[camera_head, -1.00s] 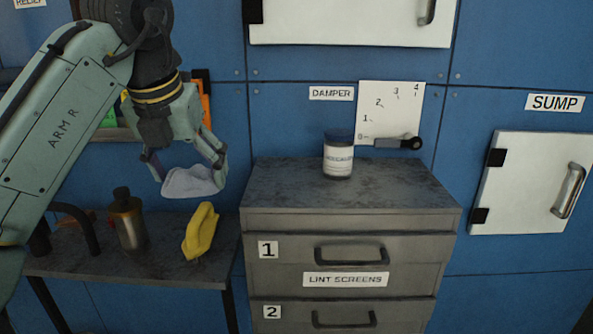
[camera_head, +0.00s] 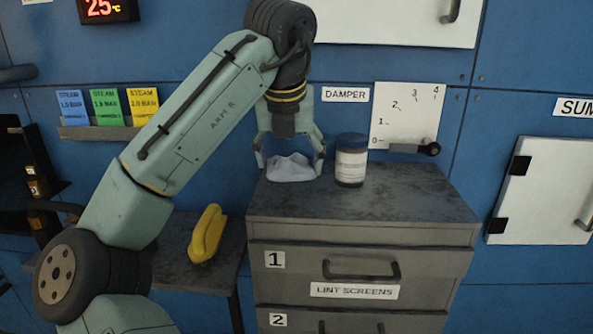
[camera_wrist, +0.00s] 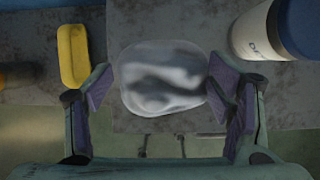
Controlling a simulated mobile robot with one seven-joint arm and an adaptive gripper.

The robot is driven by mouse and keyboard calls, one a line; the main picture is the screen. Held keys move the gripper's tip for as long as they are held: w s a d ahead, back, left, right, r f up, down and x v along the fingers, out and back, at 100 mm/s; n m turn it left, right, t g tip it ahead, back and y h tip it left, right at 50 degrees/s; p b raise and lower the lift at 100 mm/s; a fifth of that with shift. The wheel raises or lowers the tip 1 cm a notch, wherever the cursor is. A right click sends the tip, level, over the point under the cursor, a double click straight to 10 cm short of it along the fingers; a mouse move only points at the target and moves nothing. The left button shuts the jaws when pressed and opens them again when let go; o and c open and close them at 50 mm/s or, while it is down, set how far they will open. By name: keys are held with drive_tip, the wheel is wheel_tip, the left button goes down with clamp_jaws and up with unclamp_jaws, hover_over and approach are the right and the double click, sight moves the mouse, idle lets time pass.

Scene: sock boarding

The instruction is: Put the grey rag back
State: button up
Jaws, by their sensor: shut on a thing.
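The grey rag (camera_head: 292,168) is a pale, crumpled lump between the fingers of my gripper (camera_head: 290,160), at the back left of the cabinet top (camera_head: 400,202). In the wrist view the rag (camera_wrist: 162,78) lies between the purple finger pads, touching the right one; the left pad looks slightly apart from it. My gripper (camera_wrist: 160,88) is shut on the rag. I cannot tell whether the rag touches the cabinet top.
A white jar with a dark lid (camera_head: 350,160) stands close to the right of my gripper. A yellow cloth-like item (camera_head: 206,233) lies on the lower side table (camera_head: 180,272) at left. The damper lever (camera_head: 415,149) is on the wall behind. The cabinet top's front and right are clear.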

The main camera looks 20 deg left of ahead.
sight(296, 175)
drive_tip(key=shift+w+d, duration=0.3)
drive_tip(key=shift+w+d+f+p, duration=0.1)
drive_tip(key=shift+w+f+p, duration=0.1)
drive_tip(key=shift+f, duration=0.7)
drive_tip(key=shift+w+d+f+p, duration=0.1)
drive_tip(key=shift+f+p, duration=0.1)
drive_tip(key=shift+f, duration=0.7)
drive_tip(key=shift+s+f, duration=0.1)
drive_tip(key=shift+f, duration=0.05)
drive_tip(key=o, duration=1.1)
drive_tip(key=v, duration=1.2)
